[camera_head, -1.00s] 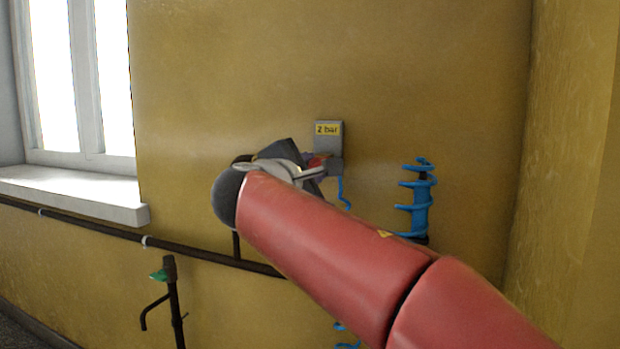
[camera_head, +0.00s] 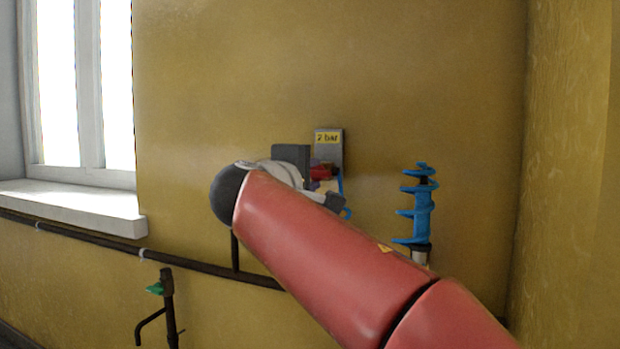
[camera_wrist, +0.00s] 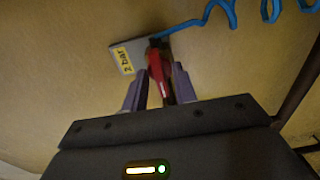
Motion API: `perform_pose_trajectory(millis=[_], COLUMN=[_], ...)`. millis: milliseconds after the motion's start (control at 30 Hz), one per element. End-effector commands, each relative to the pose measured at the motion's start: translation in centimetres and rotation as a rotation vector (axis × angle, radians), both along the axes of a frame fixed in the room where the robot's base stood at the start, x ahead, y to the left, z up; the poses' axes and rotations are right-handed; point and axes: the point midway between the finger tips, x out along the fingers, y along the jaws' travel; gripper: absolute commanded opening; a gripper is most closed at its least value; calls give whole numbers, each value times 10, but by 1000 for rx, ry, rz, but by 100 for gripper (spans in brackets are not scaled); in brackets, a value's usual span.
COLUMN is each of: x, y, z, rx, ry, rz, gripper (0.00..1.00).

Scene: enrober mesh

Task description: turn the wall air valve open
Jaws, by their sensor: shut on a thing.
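The wall air valve has a red handle (camera_head: 322,173) in front of a grey backplate (camera_head: 329,150) labelled "2 bar". My gripper (camera_head: 317,186) is at the handle in the head view, partly hidden by my red arm. In the wrist view, the purple fingers of my gripper (camera_wrist: 160,88) are shut on the red handle (camera_wrist: 156,64), one on each side. The backplate (camera_wrist: 128,54) shows just behind, tilted in that view. The valve body is mostly hidden by my gripper and the handle.
A blue coiled hose (camera_head: 421,205) hangs on the wall to the right. A dark pipe (camera_head: 190,263) runs along the wall below. The wall above the valve is clear.

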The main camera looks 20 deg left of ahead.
Motion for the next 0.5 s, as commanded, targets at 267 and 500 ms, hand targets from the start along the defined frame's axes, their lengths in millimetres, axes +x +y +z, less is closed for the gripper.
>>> perform_pose_trajectory(millis=[267, 500], x=[1, 0], y=[-1, -1], z=[-1, -1], rx=[2, 1], ry=[1, 1], rz=[-2, -2], gripper=[5, 33])
